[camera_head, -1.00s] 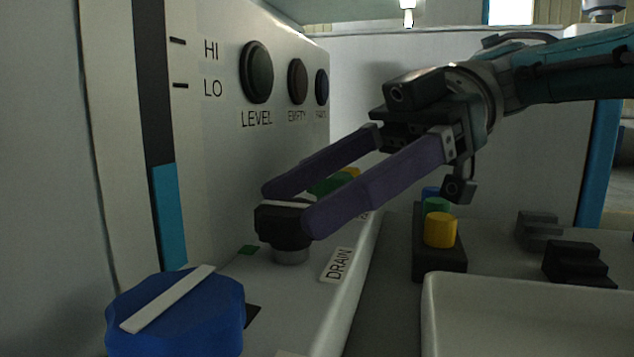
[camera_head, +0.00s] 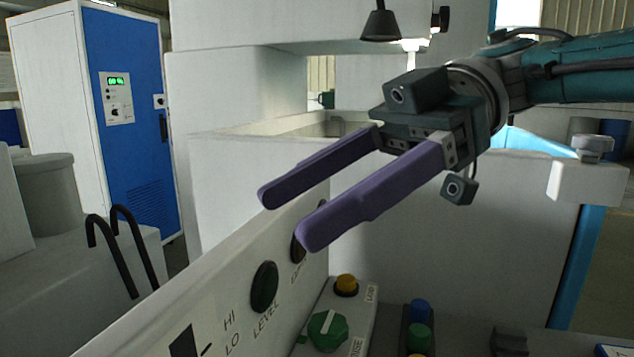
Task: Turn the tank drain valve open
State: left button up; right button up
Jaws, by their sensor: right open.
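My right gripper (camera_head: 288,215) comes in from the right with its two long purple fingers spread apart and nothing between them. It hangs in the air in front of the tank and above the control panel. The black drain knob and its DRAIN label are out of view now. The panel's upright face (camera_head: 215,305) shows at the bottom, with HI, LO and LEVEL markings and a dark round LEVEL lamp (camera_head: 264,287). The lamp behind it is partly covered by a finger. My left gripper is not in view.
A blue and white cabinet (camera_head: 130,130) stands at the back left. Two black hooks (camera_head: 122,250) show at left.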

pick_arm(q)
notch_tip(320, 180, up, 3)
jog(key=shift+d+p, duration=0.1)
jog(key=shift+p, duration=0.8)
pick_arm(e)
notch_tip(320, 180, up, 3)
jog(key=shift+f, duration=0.1)
